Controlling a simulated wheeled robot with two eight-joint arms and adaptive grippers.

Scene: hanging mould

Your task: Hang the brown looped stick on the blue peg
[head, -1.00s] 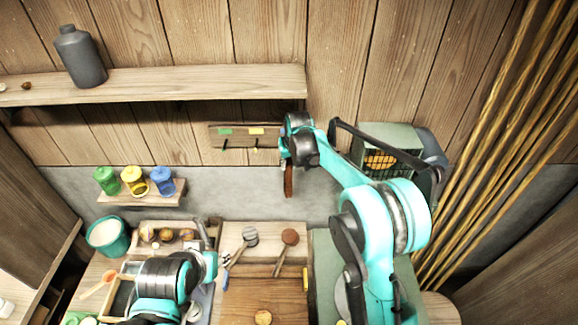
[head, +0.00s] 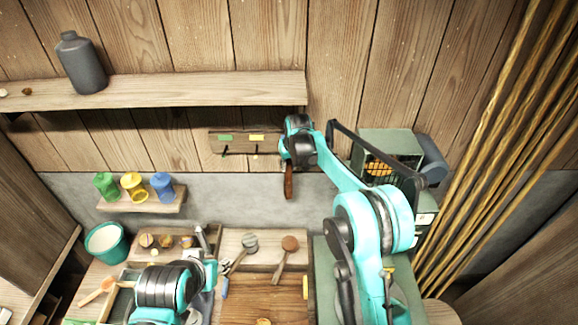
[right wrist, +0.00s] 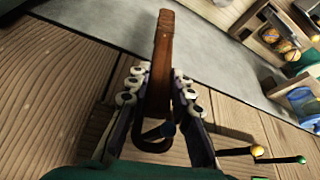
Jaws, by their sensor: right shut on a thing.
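My right gripper (right wrist: 152,95) is shut on the brown looped stick (right wrist: 162,55), whose plain end points away from the gripper in the right wrist view. The stick's dark loop (right wrist: 148,144) is between the fingers, close to the blue peg's round tip (right wrist: 168,129). The tip appears at the loop's opening; I cannot tell whether it is through it. In the head view the stick (head: 289,182) hangs below my right gripper (head: 289,162), which hides the blue peg. My left gripper (head: 203,243) is low over the bench; its fingers are unclear.
The peg board (head: 240,146) is on the wall, with a yellow peg (right wrist: 257,151) and a green peg (right wrist: 300,160) beside the blue one. A long shelf (head: 190,90) is above. A green machine (head: 385,145) stands right. Jars and tools sit lower left.

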